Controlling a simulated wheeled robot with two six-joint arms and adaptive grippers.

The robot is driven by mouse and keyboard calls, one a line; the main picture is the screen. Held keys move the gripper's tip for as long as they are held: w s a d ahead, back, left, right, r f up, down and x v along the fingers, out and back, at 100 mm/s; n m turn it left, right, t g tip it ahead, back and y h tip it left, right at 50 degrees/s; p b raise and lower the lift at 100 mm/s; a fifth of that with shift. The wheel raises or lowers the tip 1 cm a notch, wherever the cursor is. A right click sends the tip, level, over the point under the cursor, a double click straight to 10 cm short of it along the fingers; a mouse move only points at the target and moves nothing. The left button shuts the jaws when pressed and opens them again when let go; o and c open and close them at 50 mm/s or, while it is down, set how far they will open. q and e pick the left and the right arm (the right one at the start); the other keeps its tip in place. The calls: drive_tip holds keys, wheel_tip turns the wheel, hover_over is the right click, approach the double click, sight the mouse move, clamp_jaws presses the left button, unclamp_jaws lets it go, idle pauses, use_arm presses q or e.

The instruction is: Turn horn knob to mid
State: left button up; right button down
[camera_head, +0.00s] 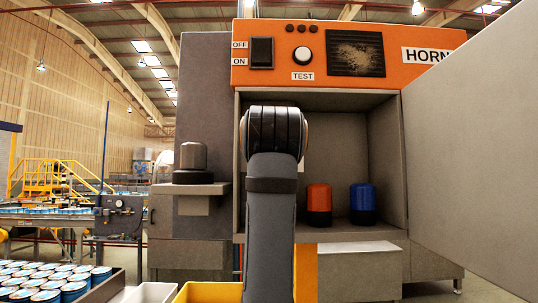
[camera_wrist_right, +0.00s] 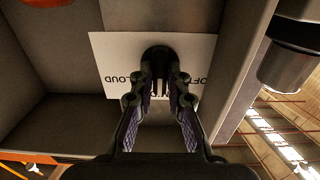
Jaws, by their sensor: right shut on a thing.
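The horn knob (camera_wrist_right: 157,52) is black and round, on a white label plate (camera_wrist_right: 112,48) in the right wrist view. Letters reading "LOUD" show at the left and "OFT" at the right; the rest is covered. My right gripper (camera_wrist_right: 160,80) is shut on the knob, its fingers on either side. I cannot tell which way the knob points. In the head view my arm (camera_head: 270,215) rises in front of the open bay and hides the gripper and knob. An orange panel (camera_head: 285,76) above carries a "HORN" sign (camera_head: 427,55). My left gripper is out of view.
A red canister (camera_head: 319,198) and a blue one (camera_head: 362,197) stand in the bay. A grey capped cylinder (camera_head: 194,158) stands on a side shelf (camera_head: 190,188). Bay walls surround the gripper closely. Several cans (camera_head: 50,283) stand lower left.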

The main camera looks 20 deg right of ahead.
drive_tip(key=c, duration=1.3)
unclamp_jaws()
drive_tip(key=shift+r, duration=0.15)
wheel_tip(320, 180, up, 10)
drive_tip(key=shift+f, duration=0.1)
